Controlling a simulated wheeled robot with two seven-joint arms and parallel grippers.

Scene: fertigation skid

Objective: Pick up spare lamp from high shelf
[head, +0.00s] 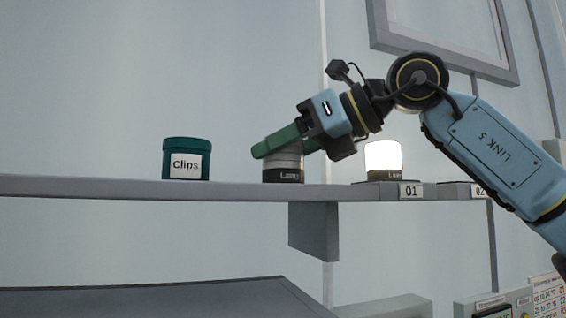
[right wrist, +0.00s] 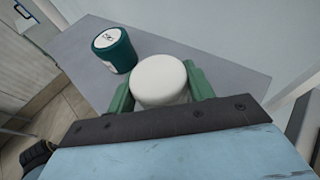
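The spare lamp (head: 283,164), a pale cylinder with a dark base band marked "Lamp", stands upright on the high shelf (head: 120,187). My right gripper (head: 277,143) reaches in from the right, and one green finger crosses the lamp's top in the head view. In the right wrist view the lamp's round white top (right wrist: 160,79) sits between the two green fingers, which lie close along its sides. Whether both fingers press on it is not clear. A second lamp (head: 383,156), lit white, stands on a base marked 01 to the right. My left gripper is not in view.
A green "Clips" tub (head: 186,159) stands on the shelf left of the lamp; it also shows in the right wrist view (right wrist: 115,51). A holder marked 02 (head: 462,190) is further right. A bracket (head: 314,230) hangs below the shelf. Above the lamp is bare wall.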

